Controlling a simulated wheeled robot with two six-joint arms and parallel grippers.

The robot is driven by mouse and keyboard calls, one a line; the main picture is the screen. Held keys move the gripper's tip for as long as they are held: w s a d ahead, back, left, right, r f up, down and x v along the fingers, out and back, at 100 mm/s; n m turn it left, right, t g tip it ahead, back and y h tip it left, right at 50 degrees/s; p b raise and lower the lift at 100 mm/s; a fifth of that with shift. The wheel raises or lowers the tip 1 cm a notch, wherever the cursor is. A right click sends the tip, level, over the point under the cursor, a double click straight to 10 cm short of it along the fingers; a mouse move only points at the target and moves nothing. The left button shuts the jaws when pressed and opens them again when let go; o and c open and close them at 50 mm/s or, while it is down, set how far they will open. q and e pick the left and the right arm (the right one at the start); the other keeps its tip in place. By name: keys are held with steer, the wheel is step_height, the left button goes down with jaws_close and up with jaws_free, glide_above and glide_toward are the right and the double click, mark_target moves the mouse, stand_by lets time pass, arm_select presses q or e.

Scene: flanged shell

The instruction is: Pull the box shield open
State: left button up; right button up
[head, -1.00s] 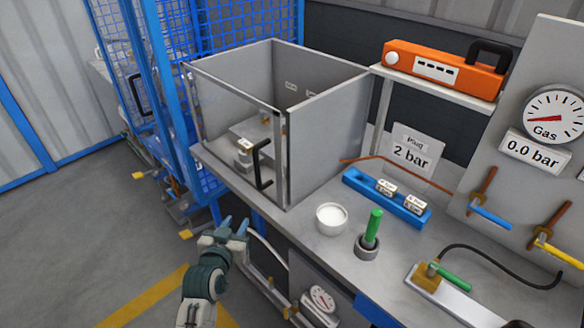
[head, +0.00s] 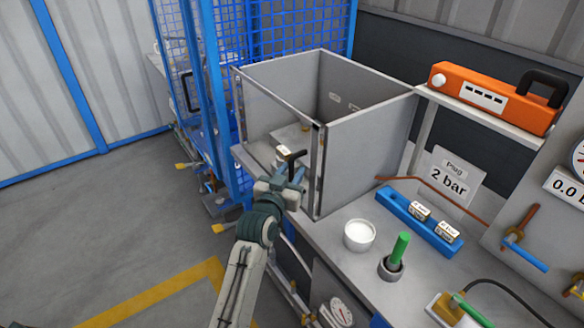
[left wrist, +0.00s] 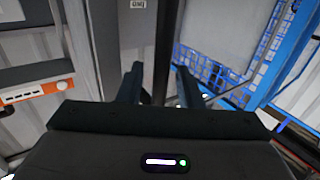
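The grey box (head: 368,130) stands on the bench with a clear shield in a grey frame (head: 315,165) across its front. The shield looks closed against the box. Its black handle (head: 291,155) is partly hidden by my left gripper (head: 285,178), which is at the handle. In the left wrist view the two fingers of my left gripper (left wrist: 158,88) are apart, with a dark upright bar (left wrist: 162,45) beyond and between them. I cannot tell whether the fingers touch the handle. My right gripper is not in view.
A white cup (head: 359,236), a green-handled tool in a holder (head: 392,262) and a blue rack (head: 420,222) stand right of the box. An orange case (head: 490,97) sits on a shelf. Blue mesh fencing (head: 290,30) is behind and left. The floor at left is clear.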

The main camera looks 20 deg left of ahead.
arm_select(q)
steer(key=shift+w, duration=0.4)
jaws_close()
steer(key=shift+s, duration=0.1)
